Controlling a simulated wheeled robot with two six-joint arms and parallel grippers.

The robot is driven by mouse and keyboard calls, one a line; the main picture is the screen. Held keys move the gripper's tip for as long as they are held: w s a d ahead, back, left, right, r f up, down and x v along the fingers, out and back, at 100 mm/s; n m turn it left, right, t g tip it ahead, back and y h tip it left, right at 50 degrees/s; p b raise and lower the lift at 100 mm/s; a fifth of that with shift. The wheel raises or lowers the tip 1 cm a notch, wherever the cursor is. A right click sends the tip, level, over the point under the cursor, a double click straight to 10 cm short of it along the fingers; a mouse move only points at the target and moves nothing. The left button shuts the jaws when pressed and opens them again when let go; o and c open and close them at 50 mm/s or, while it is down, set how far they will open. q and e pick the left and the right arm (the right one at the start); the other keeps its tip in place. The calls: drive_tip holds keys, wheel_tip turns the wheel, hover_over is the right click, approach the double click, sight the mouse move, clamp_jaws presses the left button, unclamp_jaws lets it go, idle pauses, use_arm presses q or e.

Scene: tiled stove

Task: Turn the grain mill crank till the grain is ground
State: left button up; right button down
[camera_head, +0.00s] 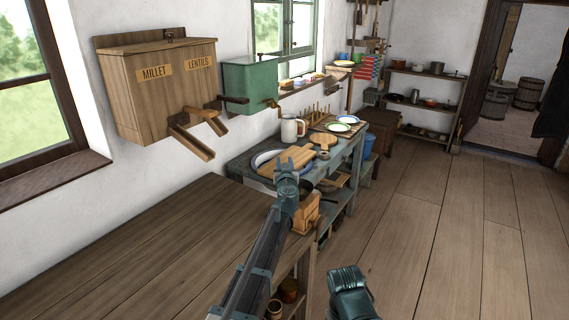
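My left gripper (286,168) is above and slightly left of the mill. Whether its fingers touch or hold anything cannot be told. My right gripper (349,283) is low at the bottom edge, over the floor, away from the mill. Its finger opening cannot be told. No grain is visible.
A wooden bin (150,92) marked MILLET and LENTILS and a green box (250,81) hang on the left wall. A basin (266,158), boards, a white jug (289,128) and plates crowd the worktop. The near wooden table (150,240) is bare. Floor on the right is free.

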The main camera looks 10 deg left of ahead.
use_arm(q)
clamp_jaws()
idle(1.0)
